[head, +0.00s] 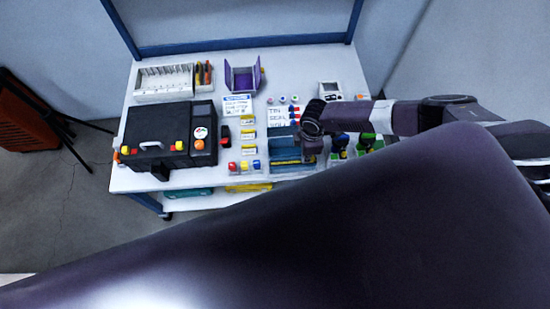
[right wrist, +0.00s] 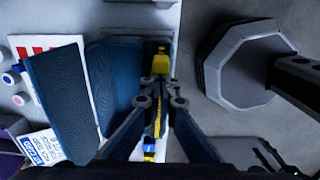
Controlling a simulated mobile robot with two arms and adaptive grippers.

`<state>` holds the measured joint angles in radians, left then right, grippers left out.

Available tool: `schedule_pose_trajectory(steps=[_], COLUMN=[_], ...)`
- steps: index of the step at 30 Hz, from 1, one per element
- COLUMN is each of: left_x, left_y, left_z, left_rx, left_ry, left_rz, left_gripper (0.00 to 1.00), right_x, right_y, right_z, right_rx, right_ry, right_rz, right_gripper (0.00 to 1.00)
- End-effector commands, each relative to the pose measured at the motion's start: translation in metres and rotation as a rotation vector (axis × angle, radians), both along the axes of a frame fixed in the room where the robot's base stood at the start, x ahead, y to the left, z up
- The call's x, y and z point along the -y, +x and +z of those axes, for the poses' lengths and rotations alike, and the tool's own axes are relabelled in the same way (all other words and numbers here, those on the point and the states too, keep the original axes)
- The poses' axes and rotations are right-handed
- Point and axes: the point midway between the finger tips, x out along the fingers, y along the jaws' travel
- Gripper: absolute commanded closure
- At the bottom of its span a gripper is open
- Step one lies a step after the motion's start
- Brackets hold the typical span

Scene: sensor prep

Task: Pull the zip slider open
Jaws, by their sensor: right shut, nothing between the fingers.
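The blue zip pouch (head: 287,147) lies at the front of the white table, partly hidden by my right arm. In the right wrist view the pouch (right wrist: 110,75) shows dark blue, with a yellow zip line (right wrist: 155,128) along its edge. A yellow piece that looks like the zip slider (right wrist: 160,62) shows just beyond my fingertips. My right gripper (right wrist: 160,90) is shut and empty over the zip line; I cannot tell whether it touches the slider. In the head view the right gripper (head: 312,147) is at the pouch's right end. My left gripper is not in view.
A black case (head: 165,135) stands at the left of the table. A white rack (head: 163,82) and a purple holder (head: 243,75) are at the back. Several small bottles (head: 340,143) stand right of the pouch. A large dark part of mine covers the lower head view.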

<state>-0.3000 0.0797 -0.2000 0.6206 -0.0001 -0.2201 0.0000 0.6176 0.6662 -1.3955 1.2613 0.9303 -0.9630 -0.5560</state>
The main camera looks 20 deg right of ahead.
Motion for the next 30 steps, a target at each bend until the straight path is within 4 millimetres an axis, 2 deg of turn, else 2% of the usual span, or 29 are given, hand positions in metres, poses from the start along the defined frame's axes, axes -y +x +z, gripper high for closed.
schedule_pose_trajectory(steps=[19,30], left_x=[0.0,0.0], left_y=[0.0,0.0], left_z=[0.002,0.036], left_rx=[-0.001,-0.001], left_ry=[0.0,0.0], left_rz=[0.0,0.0], left_gripper=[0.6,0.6], right_x=[-0.009,-0.009], right_y=[0.003,0.003], right_z=[0.002,0.037], right_rx=[0.0,0.0], right_ry=[0.0,0.001], right_rz=[0.002,0.001], right_gripper=[1.0,1.0])
